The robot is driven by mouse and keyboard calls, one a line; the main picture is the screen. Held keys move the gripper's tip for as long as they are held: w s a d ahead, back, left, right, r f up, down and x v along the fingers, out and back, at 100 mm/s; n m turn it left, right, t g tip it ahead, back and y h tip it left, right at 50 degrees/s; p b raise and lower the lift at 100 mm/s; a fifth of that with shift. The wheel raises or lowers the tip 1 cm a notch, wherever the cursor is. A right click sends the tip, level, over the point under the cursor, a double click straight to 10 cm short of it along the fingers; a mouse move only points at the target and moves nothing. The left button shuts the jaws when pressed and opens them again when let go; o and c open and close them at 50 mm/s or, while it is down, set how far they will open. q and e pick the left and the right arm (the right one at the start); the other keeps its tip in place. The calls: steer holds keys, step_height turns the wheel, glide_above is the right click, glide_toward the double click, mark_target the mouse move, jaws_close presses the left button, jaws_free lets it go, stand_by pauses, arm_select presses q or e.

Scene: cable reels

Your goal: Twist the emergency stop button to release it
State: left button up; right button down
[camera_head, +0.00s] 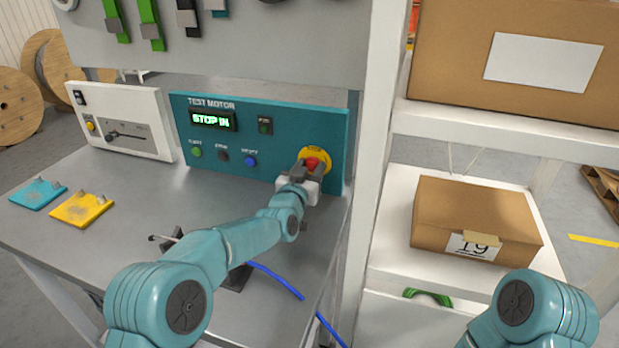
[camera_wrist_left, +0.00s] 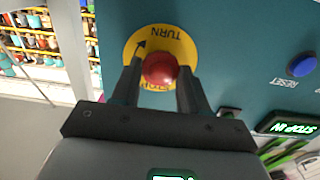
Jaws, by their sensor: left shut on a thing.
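The red emergency stop button (camera_head: 312,165) sits on a round yellow plate (camera_head: 326,154) at the lower right of the teal test motor panel (camera_head: 283,116). The panel's display (camera_head: 211,120) reads "STOP IN". My left gripper (camera_head: 307,171) is at the button, with its fingers on either side of it. The gripper is shut on the button. My right arm shows at the lower right, but its gripper is out of view.
The panel stands on a grey bench (camera_head: 130,210) beside a white control box (camera_head: 122,122). A yellow plate-like piece (camera_head: 82,209) and a teal one (camera_head: 38,193) lie at left. A blue cable (camera_head: 275,279) crosses the bench. A white shelf post (camera_head: 372,170) rises just right of the panel.

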arm_select(q)
steer(key=shift+f+m+b, duration=0.1)
steer(key=shift+m+b, duration=0.75)
steer(key=shift+m, duration=0.35)
steer(key=shift+m+b, duration=0.55)
steer(key=shift+m, duration=0.85)
steer(key=shift+r, duration=0.2)
steer(key=o, duration=1.1)
steer(key=shift+c, duration=0.2)
steer(key=shift+f, duration=0.1)
